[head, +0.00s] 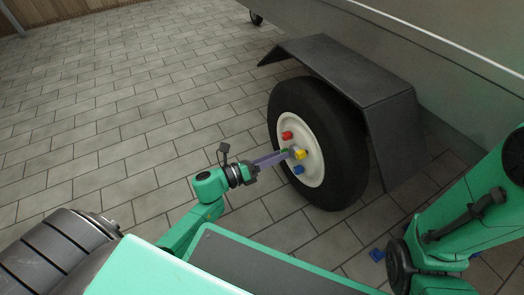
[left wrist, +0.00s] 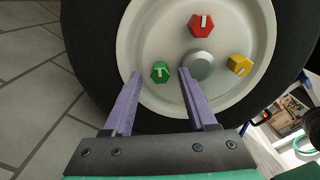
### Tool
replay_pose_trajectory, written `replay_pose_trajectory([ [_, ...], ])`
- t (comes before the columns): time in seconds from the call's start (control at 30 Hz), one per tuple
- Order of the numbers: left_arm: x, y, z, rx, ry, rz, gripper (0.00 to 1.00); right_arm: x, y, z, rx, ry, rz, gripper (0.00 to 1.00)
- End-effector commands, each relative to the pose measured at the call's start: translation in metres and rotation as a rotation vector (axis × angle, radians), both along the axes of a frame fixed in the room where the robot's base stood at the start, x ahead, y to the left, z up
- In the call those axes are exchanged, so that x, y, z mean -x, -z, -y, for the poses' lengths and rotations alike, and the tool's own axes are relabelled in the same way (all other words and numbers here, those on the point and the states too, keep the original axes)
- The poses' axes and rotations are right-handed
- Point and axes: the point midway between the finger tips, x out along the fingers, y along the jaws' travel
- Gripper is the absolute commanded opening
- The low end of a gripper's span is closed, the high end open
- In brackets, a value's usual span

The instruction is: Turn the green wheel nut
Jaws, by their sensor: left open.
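The green wheel nut (left wrist: 160,72) is a small hexagon with a pale mark on its face, on the white wheel disc (left wrist: 145,30). It also shows, partly hidden, in the head view (head: 284,151). My left gripper (head: 289,153) has its purple fingers pointed at the wheel. In the left wrist view my left gripper (left wrist: 160,74) is open, with one fingertip on each side of the green nut and a gap at both sides. I cannot tell exactly how deep the tips reach. My right arm shows at the right, but its gripper is not clearly seen.
A red nut (left wrist: 201,25), a yellow nut (left wrist: 239,64) and a blue nut (head: 298,170) sit around the grey hub cap (left wrist: 198,66). The black tyre (head: 345,150) stands under a dark mudguard (head: 340,70). Paved floor (head: 120,120) is clear at the left.

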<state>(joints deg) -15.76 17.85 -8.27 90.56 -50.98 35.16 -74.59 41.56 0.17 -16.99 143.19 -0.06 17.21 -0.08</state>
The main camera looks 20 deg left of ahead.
Motion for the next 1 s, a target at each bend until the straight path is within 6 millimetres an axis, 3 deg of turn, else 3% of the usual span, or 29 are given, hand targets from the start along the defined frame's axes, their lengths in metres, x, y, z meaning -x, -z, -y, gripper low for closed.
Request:
replay_pose_trajectory([
  [0.23, 0.019, -0.004, -0.016, 0.0, -0.002, -0.005, 0.57, -0.003, -0.014, 0.0, 0.001, -0.002, -0.009, 0.5],
  [0.63, 0.101, -0.006, -0.085, 0.0, -0.002, -0.005, 0.57, -0.01, -0.051, -0.001, 0.003, -0.008, -0.032, 0.5],
  [1.0, 0.112, -0.003, -0.095, 0.0, -0.001, -0.001, 0.57, -0.014, -0.05, -0.001, 0.001, -0.008, -0.041, 0.5],
])
